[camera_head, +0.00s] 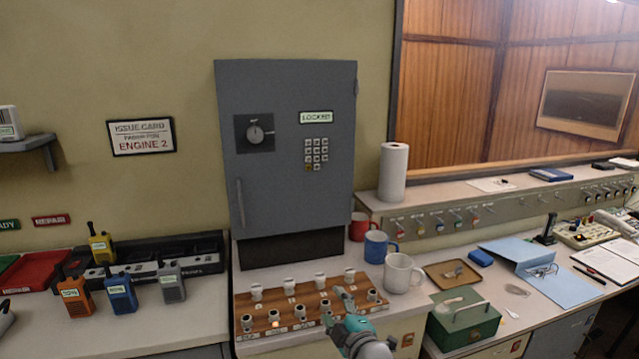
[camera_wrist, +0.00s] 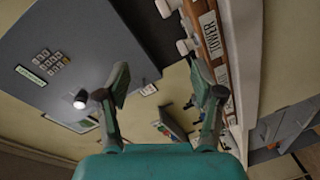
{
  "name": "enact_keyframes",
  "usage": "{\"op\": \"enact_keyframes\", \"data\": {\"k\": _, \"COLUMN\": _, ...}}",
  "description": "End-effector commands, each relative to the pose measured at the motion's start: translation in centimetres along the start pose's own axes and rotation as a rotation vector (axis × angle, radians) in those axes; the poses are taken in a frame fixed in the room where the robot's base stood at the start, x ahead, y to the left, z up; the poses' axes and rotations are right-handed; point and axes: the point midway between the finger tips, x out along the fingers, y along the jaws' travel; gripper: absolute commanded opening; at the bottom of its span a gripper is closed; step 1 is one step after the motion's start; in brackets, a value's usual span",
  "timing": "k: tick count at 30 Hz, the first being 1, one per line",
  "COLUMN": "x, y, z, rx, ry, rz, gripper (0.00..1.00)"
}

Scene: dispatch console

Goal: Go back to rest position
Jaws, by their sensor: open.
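My gripper (camera_head: 343,299) is in the lower middle of the head view, in front of and over the right part of a wooden board (camera_head: 262,323) with several white knobs. In the wrist view my gripper (camera_wrist: 163,92) is open, its two teal fingers apart with nothing between them. The wrist view also shows the board's edge with a "TOWER" label (camera_wrist: 209,36) to the right of the fingers. A grey cabinet (camera_head: 287,110) marked "LOCKED" stands behind the board. It also shows in the wrist view (camera_wrist: 70,35).
White (camera_head: 403,273), blue (camera_head: 377,246) and red (camera_head: 357,226) mugs stand right of the board. A green cash box (camera_head: 463,318) is near the front right. Several radios, including an orange one (camera_head: 75,300), stand at left. Open floor is not clearly visible.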

Motion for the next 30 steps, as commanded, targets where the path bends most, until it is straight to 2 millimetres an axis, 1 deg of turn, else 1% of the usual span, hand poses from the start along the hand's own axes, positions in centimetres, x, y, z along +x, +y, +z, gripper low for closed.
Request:
{"op": "enact_keyframes", "data": {"k": 1, "x": -1.4, "y": -1.9, "z": 1.2, "rx": 0.035, "ry": -0.02, "rz": -0.003, "gripper": 0.67}}
{"op": "enact_keyframes", "data": {"k": 5, "x": -4.8, "y": -5.8, "z": 3.5, "rx": 0.131, "ry": -0.063, "rz": 0.005, "gripper": 0.67}}
{"op": "enact_keyframes", "data": {"k": 6, "x": -5.9, "y": -6.9, "z": 4.1, "rx": 0.159, "ry": -0.076, "rz": 0.009, "gripper": 0.67}}
{"op": "enact_keyframes", "data": {"k": 11, "x": -10.8, "y": -11.1, "z": 6.3, "rx": 0.274, "ry": -0.126, "rz": 0.024, "gripper": 0.67}}
{"op": "enact_keyframes", "data": {"k": 15, "x": -15.4, "y": -14.2, "z": 7.8, "rx": 0.371, "ry": -0.165, "rz": 0.041, "gripper": 0.67}}
{"op": "enact_keyframes", "data": {"k": 17, "x": -17.5, "y": -15.4, "z": 8.2, "rx": 0.41, "ry": -0.182, "rz": 0.05, "gripper": 0.67}}
{"op": "enact_keyframes", "data": {"k": 21, "x": -22.3, "y": -17.9, "z": 9.0, "rx": 0.502, "ry": -0.217, "rz": 0.07, "gripper": 0.67}}
{"op": "enact_keyframes", "data": {"k": 23, "x": -24.5, "y": -18.8, "z": 9.2, "rx": 0.54, "ry": -0.23, "rz": 0.079, "gripper": 0.67}}
{"op": "enact_keyframes", "data": {"k": 24, "x": -25.9, "y": -19.3, "z": 9.2, "rx": 0.566, "ry": -0.239, "rz": 0.085, "gripper": 0.67}}
{"op": "enact_keyframes", "data": {"k": 26, "x": -28.0, "y": -20.0, "z": 9.3, "rx": 0.604, "ry": -0.252, "rz": 0.095, "gripper": 0.67}}
{"op": "enact_keyframes", "data": {"k": 30, "x": -33.0, "y": -21.4, "z": 9.1, "rx": 0.69, "ry": -0.28, "rz": 0.118, "gripper": 0.67}}
